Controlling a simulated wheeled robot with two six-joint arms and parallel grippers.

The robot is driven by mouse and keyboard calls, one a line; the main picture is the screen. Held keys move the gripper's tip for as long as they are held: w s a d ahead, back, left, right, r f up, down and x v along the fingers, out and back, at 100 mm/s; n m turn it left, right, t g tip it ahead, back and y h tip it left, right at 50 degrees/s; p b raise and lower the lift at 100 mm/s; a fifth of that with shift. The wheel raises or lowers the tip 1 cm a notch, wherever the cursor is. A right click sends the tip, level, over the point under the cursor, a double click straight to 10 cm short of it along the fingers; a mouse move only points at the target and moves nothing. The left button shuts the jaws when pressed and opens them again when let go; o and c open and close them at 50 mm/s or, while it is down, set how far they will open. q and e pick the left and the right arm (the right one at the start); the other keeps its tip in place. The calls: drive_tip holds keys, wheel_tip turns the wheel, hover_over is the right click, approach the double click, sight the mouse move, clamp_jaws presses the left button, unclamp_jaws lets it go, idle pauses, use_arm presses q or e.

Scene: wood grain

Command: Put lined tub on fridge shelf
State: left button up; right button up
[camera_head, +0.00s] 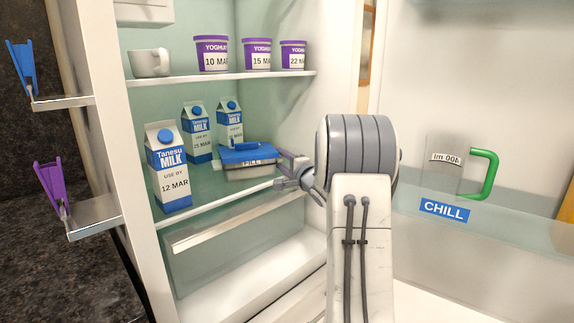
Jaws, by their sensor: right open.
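A low tub with a blue lid (246,156) sits on the middle fridge shelf (230,200), right of the milk cartons. My right arm hides the shelf's right part. My left gripper is out of view.
Several milk cartons (167,168) stand left of the tub. A white mug (149,63) and yoghurt pots (211,53) stand on the shelf above. A clear jug with a green handle (489,172) is at right, by a CHILL label (445,209). Blue (21,70) and purple clips (50,187) are at left.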

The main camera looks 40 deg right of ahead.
drive_tip(key=s+a+p, duration=0.1)
drive_tip(key=s+a, duration=0.1)
drive_tip(key=s, duration=1)
